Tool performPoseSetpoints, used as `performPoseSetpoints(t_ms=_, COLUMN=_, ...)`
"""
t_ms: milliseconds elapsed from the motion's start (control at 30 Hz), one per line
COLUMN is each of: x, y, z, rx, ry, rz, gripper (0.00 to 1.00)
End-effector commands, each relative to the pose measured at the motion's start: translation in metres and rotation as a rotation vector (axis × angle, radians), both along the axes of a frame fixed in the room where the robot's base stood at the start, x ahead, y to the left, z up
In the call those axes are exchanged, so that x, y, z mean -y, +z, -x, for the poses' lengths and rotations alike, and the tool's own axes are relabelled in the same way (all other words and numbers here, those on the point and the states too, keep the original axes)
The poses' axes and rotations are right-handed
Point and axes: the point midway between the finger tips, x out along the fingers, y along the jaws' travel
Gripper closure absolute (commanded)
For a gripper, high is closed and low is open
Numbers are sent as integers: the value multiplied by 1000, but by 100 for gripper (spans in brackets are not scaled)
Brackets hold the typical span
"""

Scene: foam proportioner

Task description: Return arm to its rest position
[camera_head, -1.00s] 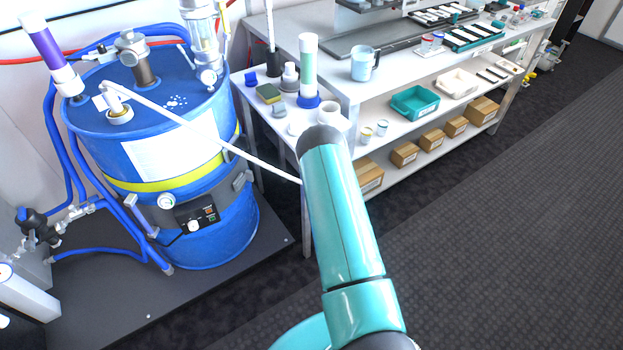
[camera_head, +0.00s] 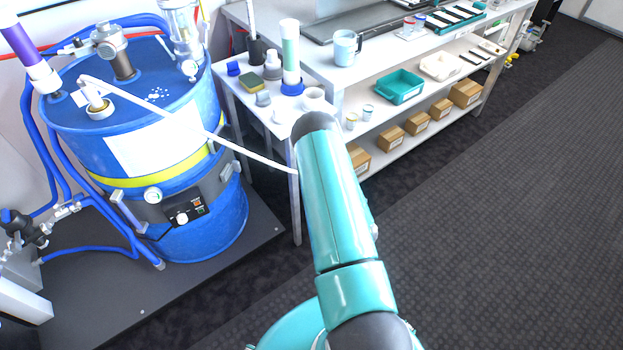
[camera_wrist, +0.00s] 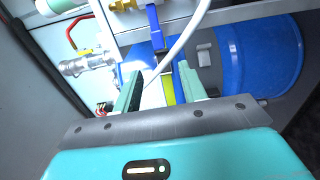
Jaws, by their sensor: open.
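My teal arm (camera_head: 335,205) reaches up from the bottom middle of the head view, in front of the white bench. My gripper is not visible in the head view. In the wrist view my gripper (camera_wrist: 158,84) has its two teal fingers apart, with nothing visibly held between them. A blue drum (camera_head: 205,235) with a yellow band stands left of the arm in the head view. Part of a blue drum also shows at right in the wrist view (camera_wrist: 262,65). A white tube (camera_head: 180,120) runs from the drum's top towards my arm, and its far end is hidden.
A small white side table (camera_head: 236,92) holds bottles, a sponge and cups beside the arm. The white bench (camera_head: 395,65) carries a mug (camera_head: 345,47), with a teal bin (camera_head: 399,87) and cardboard boxes below. Blue hoses (camera_head: 85,240) and valves lie left. Dark floor (camera_head: 490,230) is clear at right.

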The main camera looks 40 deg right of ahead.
Motion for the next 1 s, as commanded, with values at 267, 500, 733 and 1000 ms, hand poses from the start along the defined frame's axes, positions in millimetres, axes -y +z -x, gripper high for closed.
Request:
performPoseSetpoints(t_ms=267, x=0, y=0, z=13, rx=1, ry=-1, rz=1, gripper=58)
performPoseSetpoints(t_ms=500, x=0, y=0, z=12, rx=1, ry=0, rz=1, gripper=58)
performPoseSetpoints(t_ms=733, x=1, y=2, z=11, rx=-1, ry=-2, rz=-1, gripper=58)
performPoseSetpoints(t_ms=1000, x=5, y=48, z=-40, rx=-69, ry=-73, rz=-82, gripper=58)
